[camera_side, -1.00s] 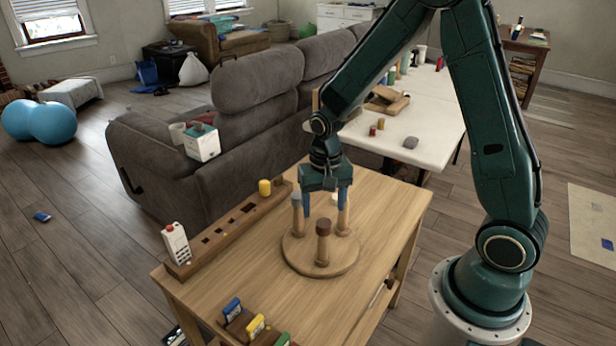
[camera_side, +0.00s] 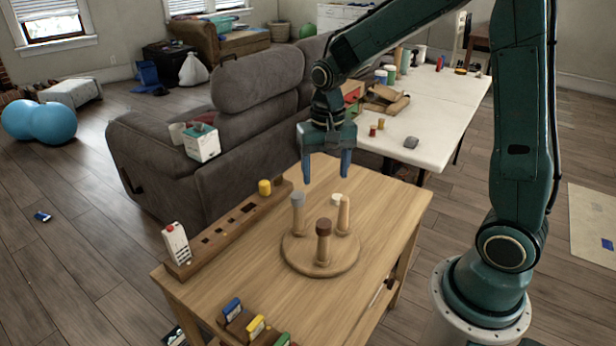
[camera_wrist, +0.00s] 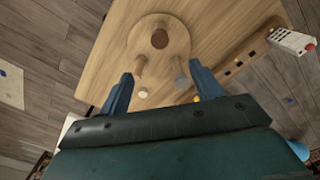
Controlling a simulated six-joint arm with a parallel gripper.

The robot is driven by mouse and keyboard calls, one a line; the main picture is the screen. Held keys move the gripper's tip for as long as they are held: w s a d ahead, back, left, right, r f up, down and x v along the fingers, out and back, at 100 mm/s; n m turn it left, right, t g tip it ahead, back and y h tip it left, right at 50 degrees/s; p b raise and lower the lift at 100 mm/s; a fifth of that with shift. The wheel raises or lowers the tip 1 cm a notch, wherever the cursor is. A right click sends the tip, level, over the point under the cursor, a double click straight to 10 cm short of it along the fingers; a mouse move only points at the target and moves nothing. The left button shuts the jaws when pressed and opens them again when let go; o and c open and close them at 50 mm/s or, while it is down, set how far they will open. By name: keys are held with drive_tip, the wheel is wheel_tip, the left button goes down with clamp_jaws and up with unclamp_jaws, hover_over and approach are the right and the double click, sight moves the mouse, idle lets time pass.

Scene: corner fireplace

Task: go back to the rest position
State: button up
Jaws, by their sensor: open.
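My gripper (camera_side: 327,168) is open and empty, its two blue fingers pointing down in the air above the wooden table (camera_side: 380,215). Below it stands a round wooden base (camera_side: 320,262) with three upright pegs. One peg has a grey top (camera_side: 298,200), one a dark brown top (camera_side: 323,228) and one a pale top (camera_side: 337,199). In the wrist view my gripper's fingers (camera_wrist: 160,92) are spread apart with nothing between them that they touch. The round base (camera_wrist: 140,30) shows beyond the fingertips, with the brown-topped peg (camera_wrist: 160,38) on it.
A wooden rail with slots (camera_side: 225,232) runs along the table's left edge, with a yellow cylinder (camera_side: 265,188) and a white carton-like item (camera_side: 176,244). Small coloured blocks (camera_side: 256,325) sit at the front. A grey sofa (camera_side: 180,165) and a white table (camera_side: 450,120) stand behind.

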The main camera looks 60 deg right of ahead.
drive_tip(key=s+a+r+n+t, duration=0.2)
drive_tip(key=s+r+n, duration=0.2)
drive_tip(key=s+r, duration=0.2)
drive_tip(key=s+a+r+n+t, duration=0.2)
drive_tip(key=s+r, duration=0.4)
drive_tip(key=s, duration=0.5)
drive_tip(key=shift+s+a+r+n+t, duration=0.2)
drive_tip(key=shift+s+r+n+t, duration=0.1)
drive_tip(key=shift+n+t, duration=0.55)
